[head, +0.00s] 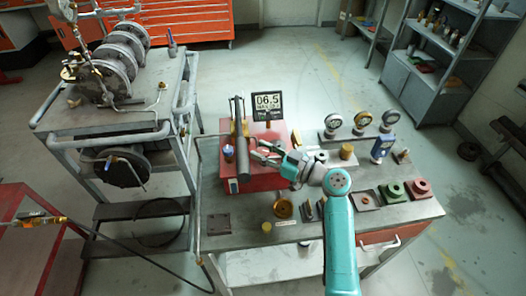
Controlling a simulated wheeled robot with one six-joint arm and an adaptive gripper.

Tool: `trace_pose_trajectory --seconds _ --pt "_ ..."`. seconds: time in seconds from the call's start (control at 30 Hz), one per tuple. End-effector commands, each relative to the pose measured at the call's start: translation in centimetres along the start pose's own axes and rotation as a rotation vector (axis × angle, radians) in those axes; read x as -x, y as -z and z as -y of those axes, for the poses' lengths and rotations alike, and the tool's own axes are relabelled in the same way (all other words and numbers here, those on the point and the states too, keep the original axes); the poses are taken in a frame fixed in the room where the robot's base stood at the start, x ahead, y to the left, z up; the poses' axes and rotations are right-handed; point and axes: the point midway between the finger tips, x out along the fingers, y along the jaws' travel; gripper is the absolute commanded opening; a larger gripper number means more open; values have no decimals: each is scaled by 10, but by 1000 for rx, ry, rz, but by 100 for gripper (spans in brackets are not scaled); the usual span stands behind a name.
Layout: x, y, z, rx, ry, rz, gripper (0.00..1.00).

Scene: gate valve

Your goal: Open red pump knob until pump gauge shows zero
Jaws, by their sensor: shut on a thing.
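The red pump (245,183) is a red box on the grey workbench, with a grey cylinder (241,148) and an upright bar on top. My gripper (260,152) reaches in from the right, over the top of the pump beside the grey cylinder. Its fingers are closed on a small part there, which seems to be the pump knob. The fingers hide that part, so its red colour does not show.
A blue-topped fitting (228,151) is at the pump's left. Several dial gauges (362,121) and red and green blocks (392,192) stand on the bench to the right. A cart with a flanged valve assembly (122,60) is at the left.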

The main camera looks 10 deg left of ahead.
Motion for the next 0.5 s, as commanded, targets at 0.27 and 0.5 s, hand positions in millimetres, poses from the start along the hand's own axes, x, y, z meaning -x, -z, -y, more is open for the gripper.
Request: trace_pose_trajectory --seconds 0.27,0.5 --pt "0 -2 0 -2 41 3 2" --pt "0 -2 0 -2 43 3 2"
